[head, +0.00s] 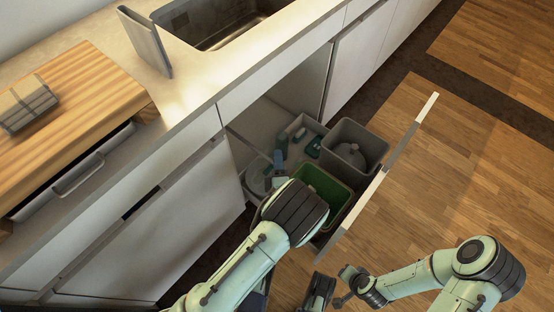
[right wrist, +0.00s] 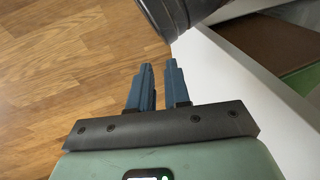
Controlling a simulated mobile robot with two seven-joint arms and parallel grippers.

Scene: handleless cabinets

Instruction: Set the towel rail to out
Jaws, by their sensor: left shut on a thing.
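My left gripper (head: 278,162) reaches into the open cabinet under the sink, its blue fingertips showing just past my dark wrist. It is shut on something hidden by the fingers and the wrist. A thin bar (head: 249,144) runs along the left inside of this cabinet toward the fingertips; it looks like the towel rail, but I cannot be sure. My right gripper (right wrist: 159,80) is outside the cabinet, in front of the pulled-out drawer front, with its two blue fingers a little apart and nothing between them.
The pulled-out drawer holds a green bin (head: 323,188), a grey bin (head: 358,146) and a tray (head: 305,127) with bottles. Its white front (head: 390,165) stands out over the wooden floor (head: 470,160). A sink (head: 215,22) and cutting board (head: 75,98) are on the counter.

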